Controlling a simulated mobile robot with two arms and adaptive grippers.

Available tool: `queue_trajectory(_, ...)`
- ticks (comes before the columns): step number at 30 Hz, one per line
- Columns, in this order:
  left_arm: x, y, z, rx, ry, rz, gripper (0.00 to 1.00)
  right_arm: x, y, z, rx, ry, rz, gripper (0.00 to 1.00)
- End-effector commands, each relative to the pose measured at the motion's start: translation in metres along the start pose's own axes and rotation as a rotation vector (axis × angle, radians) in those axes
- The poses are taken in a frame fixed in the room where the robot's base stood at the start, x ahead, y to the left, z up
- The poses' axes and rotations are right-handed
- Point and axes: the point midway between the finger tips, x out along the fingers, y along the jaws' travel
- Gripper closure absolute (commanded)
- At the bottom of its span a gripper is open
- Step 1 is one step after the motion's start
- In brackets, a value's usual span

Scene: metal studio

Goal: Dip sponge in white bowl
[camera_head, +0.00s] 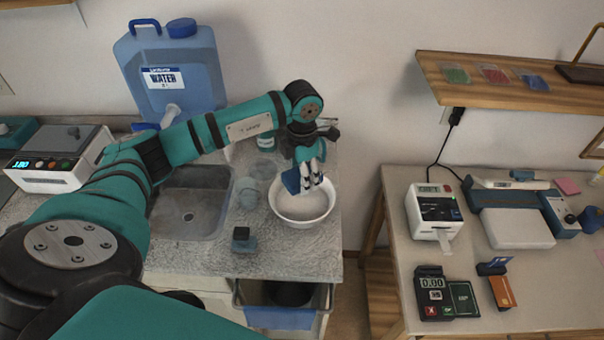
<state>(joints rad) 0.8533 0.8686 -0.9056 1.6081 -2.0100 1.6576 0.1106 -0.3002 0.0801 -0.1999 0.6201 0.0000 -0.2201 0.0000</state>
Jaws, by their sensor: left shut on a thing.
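The white bowl (304,218) stands on the grey counter, right of the sink. My left gripper (310,183) points down over the bowl. It is shut on a blue sponge (291,181), which shows at its left side, at the bowl's back left rim. I cannot tell whether the sponge touches the bowl or is just above it. The far rim of the bowl is partly hidden behind the gripper. My right gripper is not in view.
Clear cups (249,193) stand left of the bowl, beside the sink (188,208). A small dark block (241,240) lies in front. A blue water jug (174,75) stands behind my left arm. A table (400,250) with devices is at right, past a gap.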

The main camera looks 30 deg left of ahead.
Motion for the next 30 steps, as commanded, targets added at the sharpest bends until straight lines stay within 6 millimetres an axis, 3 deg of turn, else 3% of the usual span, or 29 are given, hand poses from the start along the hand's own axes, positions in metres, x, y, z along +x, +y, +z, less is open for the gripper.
queue_trajectory(10,-0.005,0.0,0.0,0.0,-0.001,0.0,0.62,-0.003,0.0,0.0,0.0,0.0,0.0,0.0)
queue_trajectory(21,-0.039,0.0,0.0,0.0,-0.001,0.001,0.62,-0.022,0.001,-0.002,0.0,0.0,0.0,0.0)
queue_trajectory(30,-0.04,0.0,0.0,0.001,0.0,0.0,0.62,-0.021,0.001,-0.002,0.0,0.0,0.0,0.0)
